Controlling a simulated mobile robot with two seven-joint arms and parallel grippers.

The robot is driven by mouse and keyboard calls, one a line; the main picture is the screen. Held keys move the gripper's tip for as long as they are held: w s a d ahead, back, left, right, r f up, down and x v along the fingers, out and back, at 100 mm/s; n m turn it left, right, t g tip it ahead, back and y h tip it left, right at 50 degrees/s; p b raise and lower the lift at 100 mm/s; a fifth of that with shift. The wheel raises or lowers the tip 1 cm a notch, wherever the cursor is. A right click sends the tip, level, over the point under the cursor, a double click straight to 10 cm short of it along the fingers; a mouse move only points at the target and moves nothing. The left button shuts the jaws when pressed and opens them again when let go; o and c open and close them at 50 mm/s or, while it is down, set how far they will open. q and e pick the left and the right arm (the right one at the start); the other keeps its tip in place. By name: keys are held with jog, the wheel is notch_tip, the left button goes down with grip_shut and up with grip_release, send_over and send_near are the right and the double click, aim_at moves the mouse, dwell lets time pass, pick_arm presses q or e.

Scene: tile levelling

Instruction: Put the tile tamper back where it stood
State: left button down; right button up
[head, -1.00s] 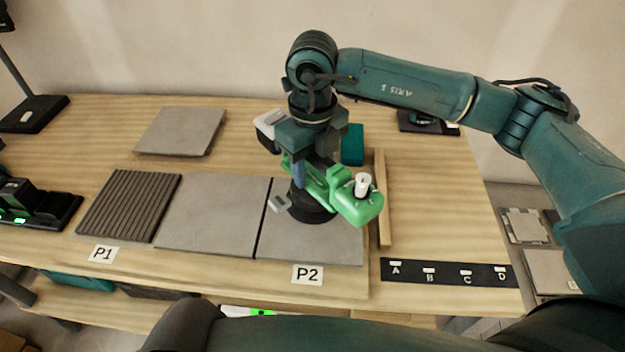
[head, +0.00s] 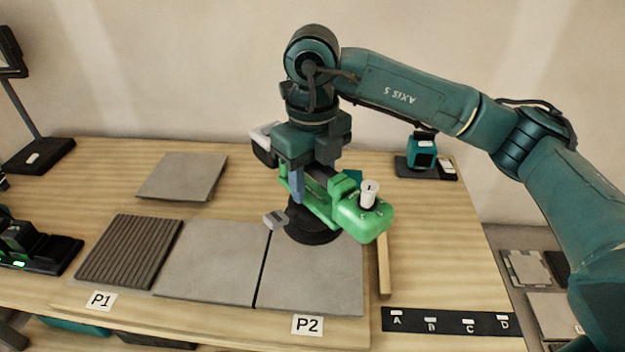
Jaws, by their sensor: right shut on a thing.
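The tile tamper (head: 360,217) is a green power tool with a white knob and a round black pad (head: 312,226). My right gripper (head: 312,182) is shut on its body from above. The pad appears over the back part of the right grey tile (head: 310,280), behind the label P2; it looks raised, but the gap is hard to judge. A second grey tile (head: 212,262) lies to its left, with a narrow dark joint between them. I cannot tell which spot the tamper stood on. My left gripper is not in view.
A ribbed grey-brown bed (head: 130,252) lies by P1, and a loose tile (head: 183,177) lies behind. A wooden strip (head: 383,268) and a black strip lettered A to D (head: 450,322) are at right. A teal device (head: 422,152) stands at back right; black holders (head: 40,250) are at left.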

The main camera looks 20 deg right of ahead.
jog(key=shift+r+p, duration=0.7)
jog(key=shift+r, duration=0.9)
